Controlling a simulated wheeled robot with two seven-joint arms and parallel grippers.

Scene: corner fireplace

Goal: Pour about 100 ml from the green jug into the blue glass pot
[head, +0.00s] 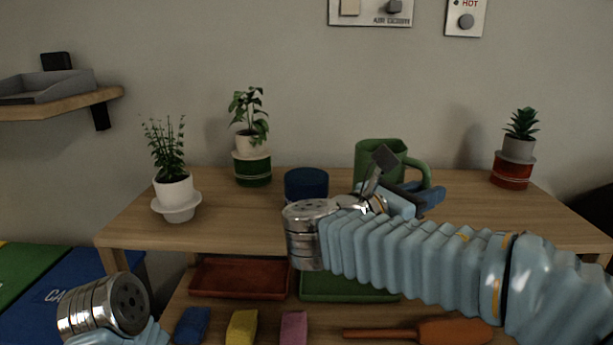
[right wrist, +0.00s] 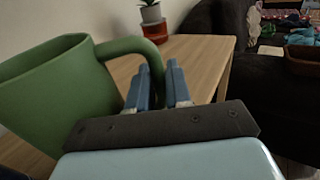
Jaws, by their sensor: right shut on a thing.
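The green jug (head: 372,154) stands about upright at the middle right of the wooden table, its handle to the right. In the right wrist view the jug (right wrist: 50,95) fills the left side. My right gripper (head: 432,197) is shut on the jug's handle; the blue fingers (right wrist: 162,85) are at its lower part. My right arm hides the jug's base, so I cannot tell whether it touches the table. The blue glass pot (head: 306,183) stands left of the jug, its lower right partly behind my arm. Only part of my left arm shows, at lower left; its gripper is out of view.
A lower shelf holds a brown tray (head: 238,279), a green tray (head: 345,288), coloured blocks (head: 242,327) and an orange-handled tool (head: 455,331).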

